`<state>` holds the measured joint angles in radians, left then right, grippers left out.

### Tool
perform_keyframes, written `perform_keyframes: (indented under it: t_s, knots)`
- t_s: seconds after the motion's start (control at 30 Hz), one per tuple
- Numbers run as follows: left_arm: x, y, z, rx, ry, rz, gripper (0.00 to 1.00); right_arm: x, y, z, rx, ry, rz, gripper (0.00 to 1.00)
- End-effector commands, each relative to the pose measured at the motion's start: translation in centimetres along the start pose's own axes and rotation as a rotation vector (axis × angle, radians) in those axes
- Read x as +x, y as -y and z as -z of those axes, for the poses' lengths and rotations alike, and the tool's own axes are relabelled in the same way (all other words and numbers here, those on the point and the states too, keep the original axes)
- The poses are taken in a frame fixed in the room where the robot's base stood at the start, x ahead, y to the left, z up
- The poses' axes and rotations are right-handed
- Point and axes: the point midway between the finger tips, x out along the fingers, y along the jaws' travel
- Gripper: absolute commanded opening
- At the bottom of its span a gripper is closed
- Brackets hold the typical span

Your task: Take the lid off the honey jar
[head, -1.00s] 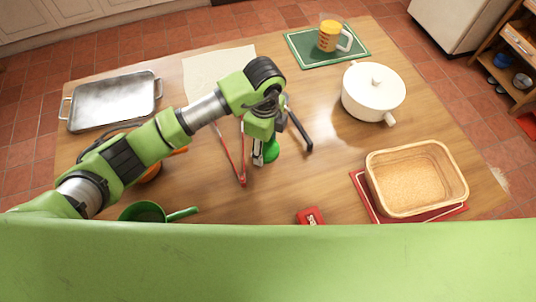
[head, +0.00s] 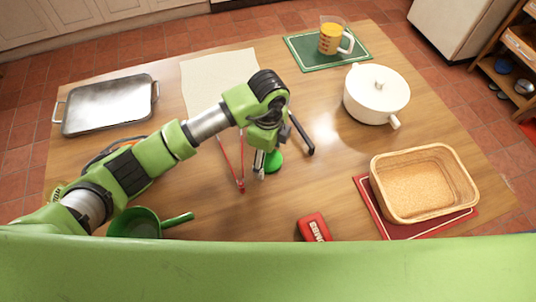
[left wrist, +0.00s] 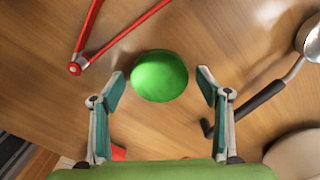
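A smooth green rounded thing (left wrist: 159,76) is between the fingers of my left gripper (left wrist: 162,78) in the left wrist view. In the head view this green thing (head: 274,162) shows beside the left gripper (head: 263,160), over the wooden table. I see it from above, and I cannot tell whether it is the honey jar's lid; no jar body shows beneath it. The left fingers are spread, with a gap on each side of it. No honey jar is clearly recognisable in view. My right gripper is not in view.
Red-handled tongs (left wrist: 105,42) lie left of the green thing, and a black-handled ladle (left wrist: 262,98) lies right. A white pot (head: 376,95), a basket (head: 380,180), a green pan (head: 135,222), a metal tray (head: 108,104) and a red box (head: 314,228) stand around.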

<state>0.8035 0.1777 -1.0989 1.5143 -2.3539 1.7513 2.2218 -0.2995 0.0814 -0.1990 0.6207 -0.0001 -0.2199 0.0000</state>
Motion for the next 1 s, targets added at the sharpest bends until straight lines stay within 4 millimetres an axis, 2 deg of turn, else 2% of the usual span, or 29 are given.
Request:
perform_keyframes:
  t_s: [0.27, 0.47, 0.67, 1.0]
  knots:
    - [-0.1, 0.0, 0.0, 0.0, 0.0, 0.0, 0.69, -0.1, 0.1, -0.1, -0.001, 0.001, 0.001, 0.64]
    - [-1.5, 0.0, 0.0, 0.0, 0.0, 0.001, 0.69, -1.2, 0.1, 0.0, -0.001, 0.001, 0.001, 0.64]
    - [-4.4, 0.0, 0.0, 0.0, 0.0, 0.001, 0.69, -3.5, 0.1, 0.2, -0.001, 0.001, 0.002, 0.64]
    - [-10.4, 0.0, 0.0, 0.0, 0.0, 0.001, 0.69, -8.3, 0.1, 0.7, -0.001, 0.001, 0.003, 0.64]
